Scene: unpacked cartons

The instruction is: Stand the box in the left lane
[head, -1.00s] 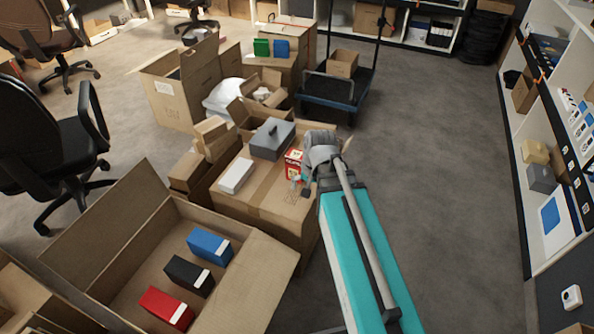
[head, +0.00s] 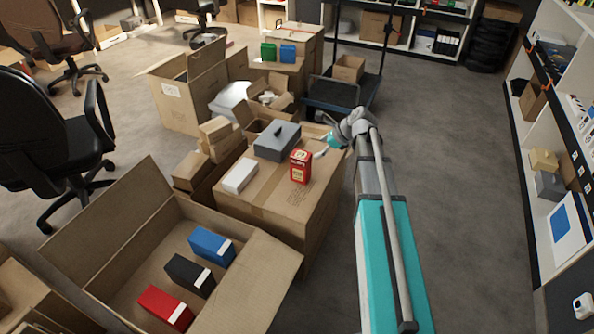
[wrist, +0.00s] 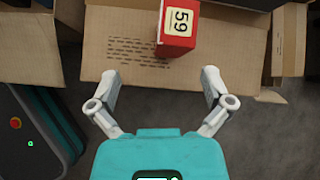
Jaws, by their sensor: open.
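A red box (head: 300,168) with a cream label stands upright near the right edge of a large closed carton (head: 262,213). In the wrist view the red box (wrist: 177,38) shows a "59" label and lies beyond the fingertips, slightly right of centre. My gripper (head: 328,147) is just right of and behind the box in the head view, apart from it. In the wrist view my gripper (wrist: 161,80) has its fingers spread with nothing between them. I cannot make out which place is the left lane.
A grey case (head: 277,141) and a white box (head: 240,176) share the carton top. An open carton (head: 125,247) at front left holds blue, black and red boxes. Green and blue boxes stand on a far carton (head: 292,68). Floor at right is clear.

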